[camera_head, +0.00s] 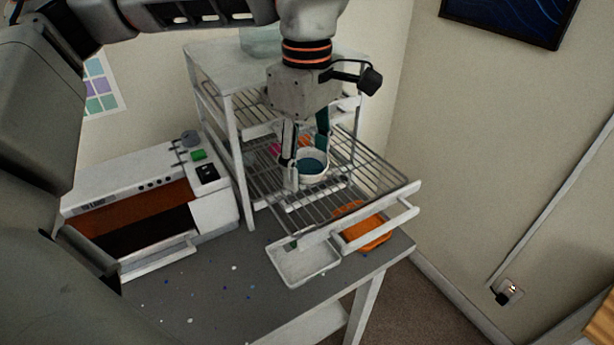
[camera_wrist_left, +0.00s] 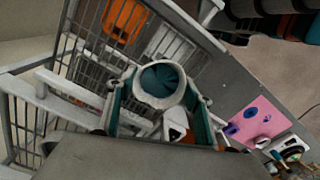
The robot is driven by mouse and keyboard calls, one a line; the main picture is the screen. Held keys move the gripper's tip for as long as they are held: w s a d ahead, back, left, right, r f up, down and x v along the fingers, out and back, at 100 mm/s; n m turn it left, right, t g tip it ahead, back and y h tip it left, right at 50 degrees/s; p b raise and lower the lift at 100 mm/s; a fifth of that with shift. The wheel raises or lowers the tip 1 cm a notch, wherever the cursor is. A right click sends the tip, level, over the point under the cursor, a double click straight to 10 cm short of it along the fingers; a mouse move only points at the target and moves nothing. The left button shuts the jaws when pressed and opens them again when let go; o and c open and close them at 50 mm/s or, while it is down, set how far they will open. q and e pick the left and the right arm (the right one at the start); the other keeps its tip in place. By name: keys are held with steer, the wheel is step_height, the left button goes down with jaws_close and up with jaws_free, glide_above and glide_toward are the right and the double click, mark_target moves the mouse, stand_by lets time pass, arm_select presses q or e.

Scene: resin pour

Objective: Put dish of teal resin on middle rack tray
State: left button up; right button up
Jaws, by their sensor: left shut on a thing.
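A small white dish of teal resin (camera_head: 314,167) is between the fingers of my left gripper (camera_head: 307,156), which is shut on it. The dish looks about level over a pulled-out wire rack tray (camera_head: 378,172); I cannot tell whether it touches the wires. In the left wrist view the dish (camera_wrist_left: 161,84) sits between the teal-padded fingers of my left gripper (camera_wrist_left: 160,98), with its resin visible. The pulled-out tray has another rack level above it. My right gripper is not in view.
Below the pulled-out tray are an orange piece (camera_head: 366,236) and an empty white tray (camera_head: 300,264) near the table's front. A white machine (camera_head: 130,185) stands left of the white rack frame (camera_head: 238,160). The pulled-out tray's right side is clear.

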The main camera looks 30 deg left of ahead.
mark_target(307, 178)
arm_select(q)
steer(key=shift+f, duration=1.8)
steer(key=shift+f, duration=0.1)
steer(key=o, duration=1.2)
steer(key=shift+c, duration=0.2)
step_height(307, 178, up, 12)
steer(key=shift+s, duration=0.1)
